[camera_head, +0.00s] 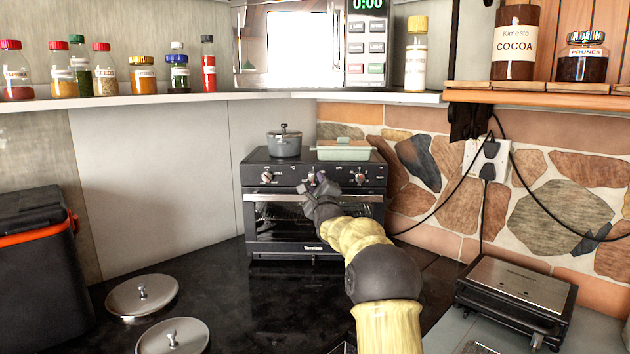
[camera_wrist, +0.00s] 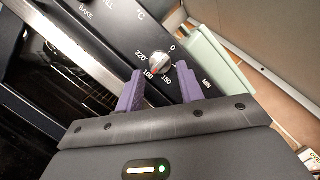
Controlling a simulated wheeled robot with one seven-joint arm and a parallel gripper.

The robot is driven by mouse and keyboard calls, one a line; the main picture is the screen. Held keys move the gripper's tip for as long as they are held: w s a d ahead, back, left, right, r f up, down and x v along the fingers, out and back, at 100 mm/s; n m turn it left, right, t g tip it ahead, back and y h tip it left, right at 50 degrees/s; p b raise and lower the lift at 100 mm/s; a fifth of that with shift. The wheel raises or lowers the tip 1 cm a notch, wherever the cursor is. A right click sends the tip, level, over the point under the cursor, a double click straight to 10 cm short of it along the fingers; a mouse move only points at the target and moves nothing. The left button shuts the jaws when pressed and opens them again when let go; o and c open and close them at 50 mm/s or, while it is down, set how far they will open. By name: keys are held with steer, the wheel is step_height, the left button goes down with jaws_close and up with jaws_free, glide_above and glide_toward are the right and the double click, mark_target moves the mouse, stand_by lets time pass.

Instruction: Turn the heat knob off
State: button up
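The toaster oven (camera_head: 300,246) stands on the dark counter, with three knobs on its upper front panel. The heat knob (camera_wrist: 159,62) is a round silver knob ringed by temperature numbers in the wrist view; a small reddish mark shows near the 180 side. In the head view the middle knob (camera_head: 312,177) is partly hidden by my gripper (camera_head: 320,188), which is close in front of the panel. In the wrist view my gripper (camera_wrist: 160,70) is open, with a purple finger to each side of the heat knob. Contact cannot be told.
A grey pot (camera_head: 284,144) and a pale green dish (camera_head: 343,150) sit on the oven. Two lids (camera_head: 142,296) (camera_head: 172,337) lie at the left front. A grill (camera_head: 515,290) is at right, with cables (camera_head: 440,205) behind. A jar shelf (camera_head: 220,100) runs above.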

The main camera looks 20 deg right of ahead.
mark_target(313, 177)
steer(key=shift+x, duration=1.15)
steer(key=c, duration=0.7)
